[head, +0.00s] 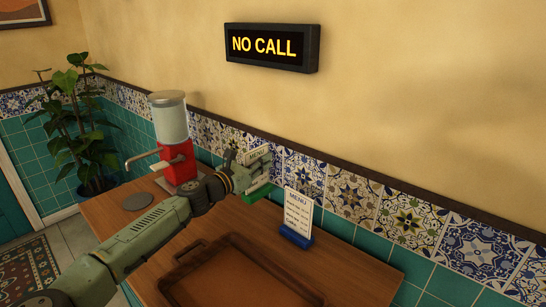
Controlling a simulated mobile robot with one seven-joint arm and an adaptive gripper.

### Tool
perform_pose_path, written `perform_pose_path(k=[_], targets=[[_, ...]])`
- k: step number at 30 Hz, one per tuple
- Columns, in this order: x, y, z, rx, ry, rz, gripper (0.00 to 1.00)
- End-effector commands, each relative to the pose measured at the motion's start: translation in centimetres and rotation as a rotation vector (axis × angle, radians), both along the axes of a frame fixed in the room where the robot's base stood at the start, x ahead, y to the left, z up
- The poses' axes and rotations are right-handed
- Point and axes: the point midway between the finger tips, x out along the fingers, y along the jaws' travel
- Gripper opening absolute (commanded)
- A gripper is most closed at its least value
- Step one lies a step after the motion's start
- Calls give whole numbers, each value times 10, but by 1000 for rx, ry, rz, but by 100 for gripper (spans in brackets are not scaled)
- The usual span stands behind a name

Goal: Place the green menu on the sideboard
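The green menu shows as a white card headed MENU (257,154) with a green base (258,194). My gripper (258,172) is around it, shut on the card between its top and the base, and hides much of it. The green base is near the back edge of the wooden sideboard (340,268). Whether the base touches the top is hard to tell. A second menu with a blue base (296,236) stands upright on the sideboard, just right of my gripper.
A brown tray (183,291) lies at the front of the sideboard. A red dispenser with a clear tank (178,160) and a grey disc (137,201) are on the left. The tiled wall (400,215) is close behind. The right end of the sideboard is bare.

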Motion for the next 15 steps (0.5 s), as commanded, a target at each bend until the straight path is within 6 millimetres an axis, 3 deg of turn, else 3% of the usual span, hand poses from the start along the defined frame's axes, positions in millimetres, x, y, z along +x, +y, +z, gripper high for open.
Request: perform_pose_path(k=[7,15], targets=[[0,0,-12,-1,1,1,0],[0,0,-43,-2,1,0,0]])
